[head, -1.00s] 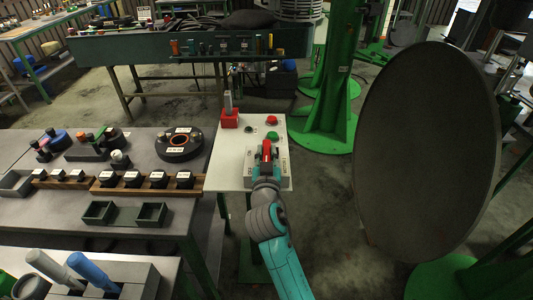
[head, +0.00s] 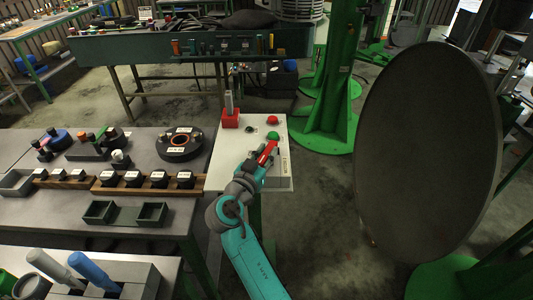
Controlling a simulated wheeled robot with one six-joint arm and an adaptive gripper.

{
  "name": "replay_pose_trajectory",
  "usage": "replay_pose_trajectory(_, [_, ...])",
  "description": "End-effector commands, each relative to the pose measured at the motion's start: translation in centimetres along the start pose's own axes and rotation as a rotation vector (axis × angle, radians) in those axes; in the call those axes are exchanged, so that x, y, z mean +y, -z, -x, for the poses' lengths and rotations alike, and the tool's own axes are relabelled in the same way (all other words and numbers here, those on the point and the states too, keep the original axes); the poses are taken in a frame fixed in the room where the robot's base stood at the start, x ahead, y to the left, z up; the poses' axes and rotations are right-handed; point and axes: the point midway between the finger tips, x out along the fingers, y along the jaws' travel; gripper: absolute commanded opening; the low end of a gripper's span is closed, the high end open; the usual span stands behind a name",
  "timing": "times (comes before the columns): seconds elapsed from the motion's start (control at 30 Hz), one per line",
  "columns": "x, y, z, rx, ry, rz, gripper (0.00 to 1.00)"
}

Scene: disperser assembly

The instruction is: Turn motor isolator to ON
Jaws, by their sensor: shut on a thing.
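The white control panel (head: 222,170) stands in the middle of the head view, at the right end of the grey bench. A red handle, which looks like the motor isolator (head: 268,152), sits on its right part and points up and to the right. My gripper (head: 262,161) is shut on the red handle, reaching in from below. The gripper and wrist hide the handle's lower end and its mount. The ON and OFF marks are too small to read.
A red button (head: 272,119) and a green button (head: 272,135) sit just beyond the handle. A red block with an upright grey lever (head: 230,116) is at the panel's far left corner. A large dark disc (head: 427,150) stands to the right.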

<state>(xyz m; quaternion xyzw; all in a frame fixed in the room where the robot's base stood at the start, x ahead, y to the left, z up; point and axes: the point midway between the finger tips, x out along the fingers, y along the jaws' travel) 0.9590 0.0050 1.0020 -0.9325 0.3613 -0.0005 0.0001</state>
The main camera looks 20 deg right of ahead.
Motion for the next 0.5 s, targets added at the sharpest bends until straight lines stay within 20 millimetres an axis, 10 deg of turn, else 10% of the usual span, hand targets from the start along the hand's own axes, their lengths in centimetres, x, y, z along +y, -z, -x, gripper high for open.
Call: replay_pose_trajectory(0.5, [-0.04, -0.09, -0.02, -0.002, -0.105, 0.001, 0.0])
